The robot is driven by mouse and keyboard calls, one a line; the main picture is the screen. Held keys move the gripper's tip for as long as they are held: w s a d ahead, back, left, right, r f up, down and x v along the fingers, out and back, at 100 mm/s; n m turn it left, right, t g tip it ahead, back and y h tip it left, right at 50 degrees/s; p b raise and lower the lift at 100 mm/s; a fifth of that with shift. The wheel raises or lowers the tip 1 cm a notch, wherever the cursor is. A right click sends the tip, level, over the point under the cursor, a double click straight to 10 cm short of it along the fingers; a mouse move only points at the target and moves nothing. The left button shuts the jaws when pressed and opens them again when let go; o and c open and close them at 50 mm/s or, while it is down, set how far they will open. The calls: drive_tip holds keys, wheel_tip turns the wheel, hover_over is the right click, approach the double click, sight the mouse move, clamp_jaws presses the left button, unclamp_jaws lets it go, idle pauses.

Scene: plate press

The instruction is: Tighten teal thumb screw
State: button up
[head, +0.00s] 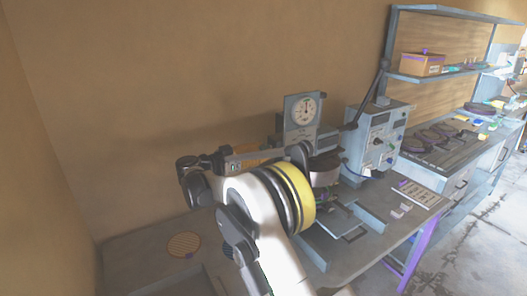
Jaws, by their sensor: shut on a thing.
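My arm fills the middle of the head view, with its yellow-banded joint in front of the near side of a bench-top press. The press has a grey post with a round white dial (305,108). My gripper cannot be made out; the arm seems to hide it, so what its jaws are on does not show. I cannot pick out the teal thumb screw. The lower part of the press is largely covered by the arm.
A grey control box (378,138) with a dark lever stands right of the dial. The grey bench (375,245) holds a slotted white card (419,194) and a round patterned disc (184,245). A wall shelf (440,75) carries a cardboard box (422,64). A plain wall stands behind.

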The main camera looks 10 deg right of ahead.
drive_tip(key=o, duration=1.2)
drive_tip(key=shift+d, duration=0.1)
drive_tip(key=v, duration=1.2)
